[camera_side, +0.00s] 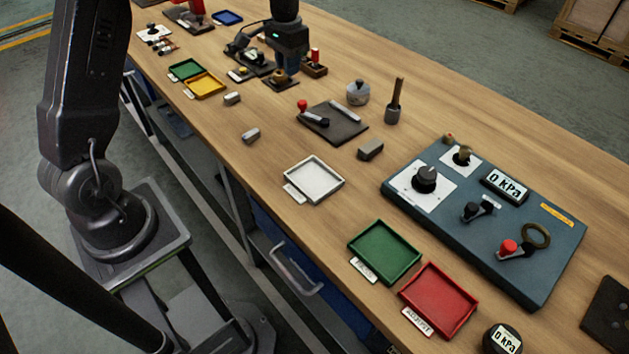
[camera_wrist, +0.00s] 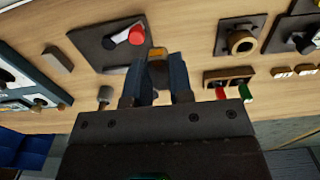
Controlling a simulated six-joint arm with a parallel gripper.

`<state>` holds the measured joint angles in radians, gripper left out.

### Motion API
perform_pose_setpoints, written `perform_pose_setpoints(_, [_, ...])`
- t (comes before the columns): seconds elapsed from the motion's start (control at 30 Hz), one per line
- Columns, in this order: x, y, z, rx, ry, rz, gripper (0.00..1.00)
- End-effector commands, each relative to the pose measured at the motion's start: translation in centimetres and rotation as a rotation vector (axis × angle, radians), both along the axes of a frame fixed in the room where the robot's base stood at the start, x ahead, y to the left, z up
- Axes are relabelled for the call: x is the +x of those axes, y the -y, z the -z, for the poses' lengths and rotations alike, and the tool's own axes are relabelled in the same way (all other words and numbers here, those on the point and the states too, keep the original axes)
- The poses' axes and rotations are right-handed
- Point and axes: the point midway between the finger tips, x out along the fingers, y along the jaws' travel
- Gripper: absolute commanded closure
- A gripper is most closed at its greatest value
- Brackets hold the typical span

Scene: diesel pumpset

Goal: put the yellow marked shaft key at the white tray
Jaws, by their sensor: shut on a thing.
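My gripper (camera_wrist: 157,78) is shut on a small block with a yellow-orange face, which I take to be the yellow marked shaft key (camera_wrist: 157,53). The key shows between the fingertips in the wrist view. In the side view my gripper (camera_side: 287,62) is over the far part of the bench, and I cannot make out the key there. The white tray (camera_side: 342,181) lies near the bench's front edge in the side view, well nearer the camera than my gripper. It looks empty. I do not see the tray in the wrist view.
A dark plate with a red-knobbed lever (camera_side: 335,131) lies between my gripper and the tray. Green (camera_side: 385,271) and red (camera_side: 438,330) trays and a blue panel (camera_side: 545,284) are nearer. Bare wood surrounds the white tray.

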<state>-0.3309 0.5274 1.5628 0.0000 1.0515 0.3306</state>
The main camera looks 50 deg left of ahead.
Motion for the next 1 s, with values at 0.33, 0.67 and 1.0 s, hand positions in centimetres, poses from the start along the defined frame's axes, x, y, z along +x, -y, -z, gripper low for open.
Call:
perform_pose_setpoints(0.33, [-0.1,0.6,0.0,0.0,0.001,0.002,1.0])
perform_pose_setpoints(0.67, [-3.4,11.1,1.5,0.0,-0.001,0.012,1.0])
perform_pose_setpoints(1.0, [-9.9,20.2,3.3,0.0,0.001,0.004,1.0])
